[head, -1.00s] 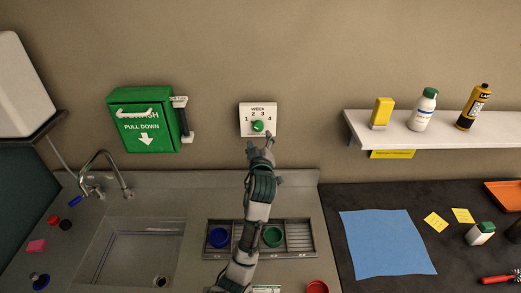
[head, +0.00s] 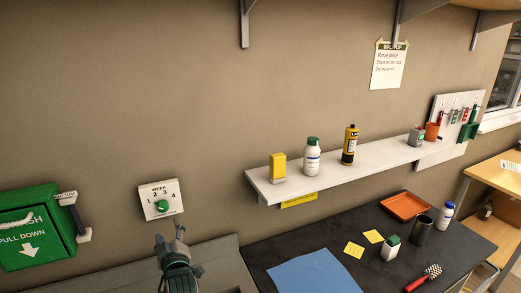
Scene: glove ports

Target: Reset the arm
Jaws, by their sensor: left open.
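My left gripper (head: 170,243) is at the lower left of the head view, with its fingers apart and nothing between them. Most of my left arm is cut off by the bottom edge. My right gripper is not in view.
A green eyewash box (head: 35,228) hangs left of the dial. A white shelf (head: 400,154) with bottles runs right of it. Below is a dark counter (head: 290,247) with a blue cloth (head: 312,273), an orange tray (head: 404,206) and a red-handled brush (head: 425,277). The wall between dial and shelf is clear.

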